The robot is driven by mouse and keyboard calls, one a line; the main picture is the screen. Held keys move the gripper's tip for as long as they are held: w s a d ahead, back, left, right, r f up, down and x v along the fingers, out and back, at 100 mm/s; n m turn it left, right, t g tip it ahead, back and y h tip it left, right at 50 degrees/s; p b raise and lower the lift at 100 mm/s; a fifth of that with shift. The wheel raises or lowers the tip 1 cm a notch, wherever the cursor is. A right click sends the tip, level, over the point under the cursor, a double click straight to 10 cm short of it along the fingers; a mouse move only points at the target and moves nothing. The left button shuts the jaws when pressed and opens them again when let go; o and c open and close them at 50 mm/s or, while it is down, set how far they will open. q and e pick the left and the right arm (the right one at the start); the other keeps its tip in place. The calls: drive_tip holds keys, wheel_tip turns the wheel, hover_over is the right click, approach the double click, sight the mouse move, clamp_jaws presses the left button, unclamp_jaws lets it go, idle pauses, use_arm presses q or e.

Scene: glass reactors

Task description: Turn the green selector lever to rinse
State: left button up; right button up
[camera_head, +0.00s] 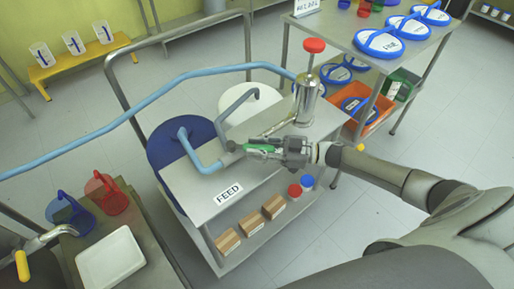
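The green selector lever (257,148) sits on the pipework above the grey cart marked FEED, where blue and grey hoses meet. My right gripper (271,151) reaches in from the right and is at the lever, its fingers overlapping the lever's right part. I cannot tell whether the fingers are closed on it or only beside it. The fingers hide part of the lever, and no rinse mark can be made out. My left gripper is not in view.
The FEED cart (183,180) has a metal cylinder with a red knob (314,46) behind my gripper. Wooden blocks (250,223) lie on its lower shelf. A long blue hose (150,98) runs left. A table with blue-rimmed lids (408,27) stands at upper right.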

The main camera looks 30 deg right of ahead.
drive_tip(key=o, duration=0.3)
drive_tip(key=shift+o, duration=0.2)
drive_tip(key=v, duration=1.2)
